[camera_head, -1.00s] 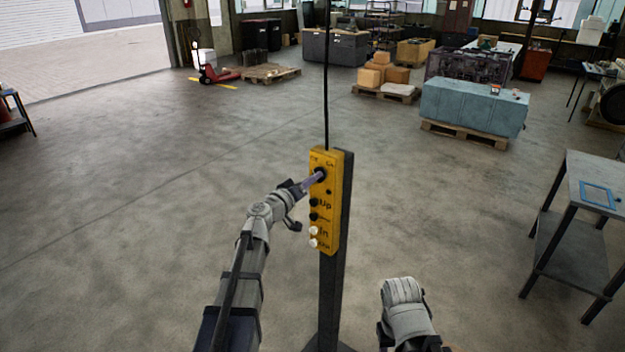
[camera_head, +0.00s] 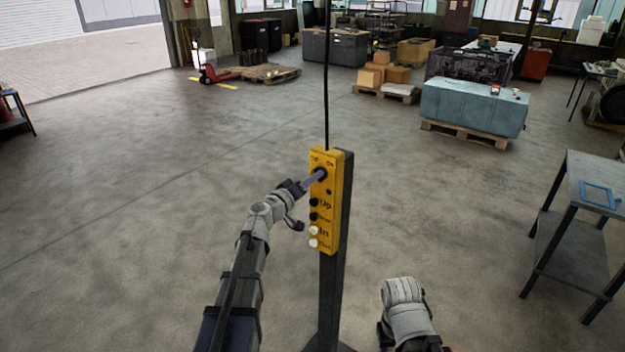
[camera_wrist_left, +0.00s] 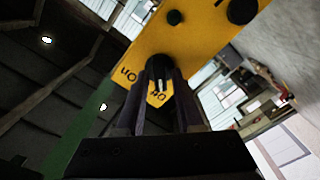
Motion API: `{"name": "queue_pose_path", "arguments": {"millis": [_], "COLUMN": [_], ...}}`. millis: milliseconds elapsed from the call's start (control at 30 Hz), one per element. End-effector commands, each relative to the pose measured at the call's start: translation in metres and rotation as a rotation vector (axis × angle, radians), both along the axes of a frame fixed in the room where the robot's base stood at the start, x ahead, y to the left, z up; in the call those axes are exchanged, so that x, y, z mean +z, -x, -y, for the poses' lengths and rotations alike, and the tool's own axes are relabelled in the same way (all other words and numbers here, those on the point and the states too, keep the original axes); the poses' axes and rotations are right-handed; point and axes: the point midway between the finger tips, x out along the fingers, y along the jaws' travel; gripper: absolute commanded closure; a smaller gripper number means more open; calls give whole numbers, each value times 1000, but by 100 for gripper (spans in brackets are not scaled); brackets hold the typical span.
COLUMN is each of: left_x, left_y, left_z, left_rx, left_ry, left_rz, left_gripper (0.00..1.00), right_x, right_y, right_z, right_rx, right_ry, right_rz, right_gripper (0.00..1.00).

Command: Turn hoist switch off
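The yellow hoist control box (camera_head: 333,215) is upright on a dark post in the middle of the head view. Its black rotary switch (camera_head: 320,174) is near the top, partly hidden by my left gripper (camera_head: 313,180). In the left wrist view the switch knob (camera_wrist_left: 158,68) sits between the two fingertips (camera_wrist_left: 160,84), which appear to touch its sides. A white mark shows on the knob, and "On" lettering stands beside it. The exact switch position is hard to read. Part of my right arm shows at the bottom of the head view; its fingers are not visible.
Black and white buttons (camera_head: 314,230) run down the box below the switch. A black cable (camera_head: 326,80) rises from its top. A grey metal table (camera_head: 590,185) stands at the right. A teal block (camera_head: 472,105) rests on a pallet behind. The floor around the post is clear.

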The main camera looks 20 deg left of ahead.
Motion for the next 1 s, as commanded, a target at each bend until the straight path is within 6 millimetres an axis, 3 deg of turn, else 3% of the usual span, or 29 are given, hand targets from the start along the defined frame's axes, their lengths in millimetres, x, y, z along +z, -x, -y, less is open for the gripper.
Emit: {"name": "queue_pose_path", "arguments": {"millis": [100, 467, 1000], "left_x": [0, 0, 0], "left_y": [0, 4, 72], "left_z": [0, -2, -25], "left_rx": [1, 1, 1], "left_ry": [0, 1, 0], "left_rz": [1, 0, 0], "left_gripper": [50, 50, 50], "right_x": [0, 0, 0], "right_y": [0, 0, 0], "right_z": [0, 0, 0], "right_rx": [0, 0, 0], "right_ry": [0, 0, 0], "right_rz": [0, 0, 0], "right_gripper": [50, 50, 50]}}
